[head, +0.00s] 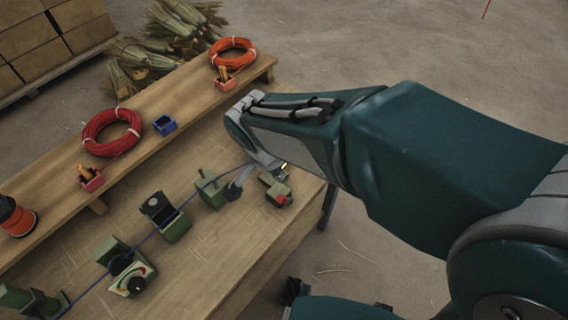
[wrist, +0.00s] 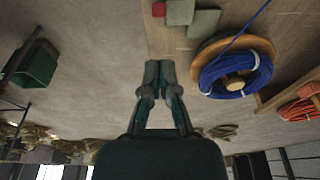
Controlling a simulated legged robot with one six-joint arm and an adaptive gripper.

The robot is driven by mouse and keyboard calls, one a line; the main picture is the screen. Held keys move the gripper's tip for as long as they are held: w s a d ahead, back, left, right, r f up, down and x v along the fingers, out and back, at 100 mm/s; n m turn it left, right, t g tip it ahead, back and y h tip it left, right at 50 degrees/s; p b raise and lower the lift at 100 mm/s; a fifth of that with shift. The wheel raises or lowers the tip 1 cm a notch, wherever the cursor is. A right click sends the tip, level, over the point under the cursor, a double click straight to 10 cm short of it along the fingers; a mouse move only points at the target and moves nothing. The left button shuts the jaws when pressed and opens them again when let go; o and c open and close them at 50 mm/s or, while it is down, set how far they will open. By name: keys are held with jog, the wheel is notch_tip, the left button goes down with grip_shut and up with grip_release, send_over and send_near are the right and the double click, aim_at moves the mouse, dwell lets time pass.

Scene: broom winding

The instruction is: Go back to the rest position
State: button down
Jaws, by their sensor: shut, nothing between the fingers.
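My gripper (wrist: 160,72) shows in the middle of the wrist view, its two fingers together and nothing between them. It is clear of the spool of blue wire (wrist: 236,84), which sits to its right. In the head view my arm reaches in from the right, its wrist over the right end of the workbench (head: 245,262). My fingers are mostly hidden there behind the wrist. A thin blue wire (head: 147,238) runs along the bench through several green fixtures and passes under my wrist.
A green device with a red knob (head: 279,192) stands close under my wrist. A green clamp fixture (head: 209,190) is beside it. A raised shelf holds a red coil (head: 111,131), an orange coil (head: 233,53) and a blue bin (head: 165,125). Open floor lies beyond the bench.

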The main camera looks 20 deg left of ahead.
dwell(0.4)
jog(key=s+d+r+n+t, duration=0.1)
jog(key=d+r, duration=0.2)
jog(key=d, duration=0.6)
jog(key=s+d+r+n+t, duration=0.1)
jog(key=d+r, duration=0.3)
jog(key=d, duration=0.5)
jog(key=s+d+r+n+t+y, duration=0.1)
jog(key=s+d+r+n, duration=0.1)
jog(key=d, duration=0.8)
jog(key=shift+v, duration=1.05)
